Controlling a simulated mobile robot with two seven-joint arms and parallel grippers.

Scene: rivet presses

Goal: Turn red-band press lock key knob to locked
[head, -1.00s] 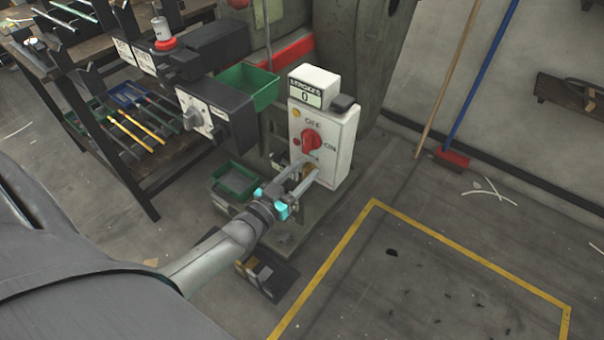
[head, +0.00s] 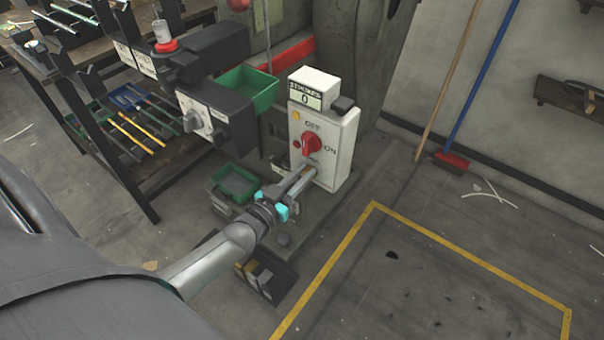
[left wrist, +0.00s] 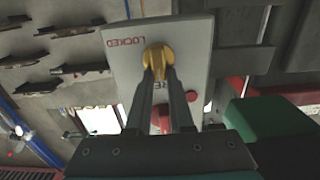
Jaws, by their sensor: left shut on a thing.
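The red-band press carries a red band (head: 290,53) and a white control box (head: 340,143) on its front. On the box, a red rotary switch (head: 312,143) sits above the lock key knob, which my fingers mostly hide in the head view. In the left wrist view the brass-yellow lock key knob (left wrist: 157,57) shows on the pale panel, with the word LOCKED beside it, upside down. My left gripper (head: 309,173) reaches the lower part of the box, and its fingertips (left wrist: 159,72) are shut on the knob. My right gripper is not in view.
Green bins (head: 252,90) and a dark switch box (head: 215,115) are left of the control box. A tool rack (head: 130,130) stands further left. A blue-handled broom (head: 480,85) leans at the wall. The yellow-marked floor is largely clear.

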